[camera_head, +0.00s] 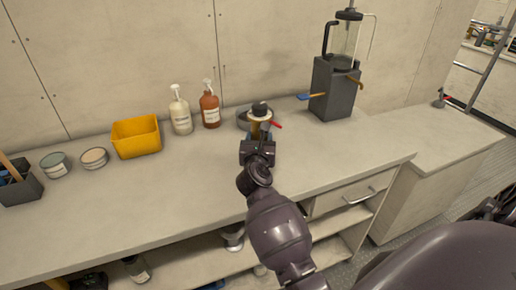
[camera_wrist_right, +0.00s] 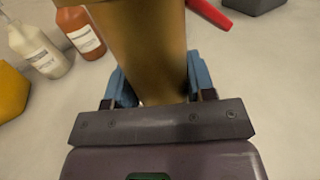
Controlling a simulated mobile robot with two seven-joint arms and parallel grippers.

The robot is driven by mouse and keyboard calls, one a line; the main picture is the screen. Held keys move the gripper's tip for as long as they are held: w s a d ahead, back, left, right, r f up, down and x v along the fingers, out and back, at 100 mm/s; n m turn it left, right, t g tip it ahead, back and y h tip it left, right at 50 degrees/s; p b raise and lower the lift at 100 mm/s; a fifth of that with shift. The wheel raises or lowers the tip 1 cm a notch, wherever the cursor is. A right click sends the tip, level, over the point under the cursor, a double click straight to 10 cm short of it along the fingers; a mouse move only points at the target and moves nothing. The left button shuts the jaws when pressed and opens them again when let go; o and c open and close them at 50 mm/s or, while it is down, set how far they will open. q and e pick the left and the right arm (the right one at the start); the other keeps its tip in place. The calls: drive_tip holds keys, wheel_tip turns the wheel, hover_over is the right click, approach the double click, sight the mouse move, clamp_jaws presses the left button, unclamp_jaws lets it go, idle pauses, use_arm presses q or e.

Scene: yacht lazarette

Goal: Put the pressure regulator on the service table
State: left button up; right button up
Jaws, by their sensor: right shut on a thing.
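The pressure regulator (camera_head: 257,129), a brass body with a white collar and black cap on top, is upright at the long counter (camera_head: 200,203). My right gripper (camera_head: 258,150) is shut on it. In the right wrist view the blue fingers (camera_wrist_right: 158,92) are on either side of its brass body (camera_wrist_right: 145,45). Whether its base touches the counter is hidden. A lower pale table (camera_head: 435,150) adjoins the counter on the right; I cannot tell which surface is the service table. My left gripper is out of view.
Spray bottles, white (camera_head: 180,113) and brown (camera_head: 210,110), and a yellow bin (camera_head: 136,137) stand left of the regulator. A grey pump block (camera_head: 335,92) stands right. The counter's front is clear.

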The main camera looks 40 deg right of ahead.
drive_tip(key=shift+f, duration=1.05)
drive_tip(key=shift+f+b, duration=0.25)
drive_tip(key=shift+b, duration=0.15)
drive_tip(key=o, duration=1.2)
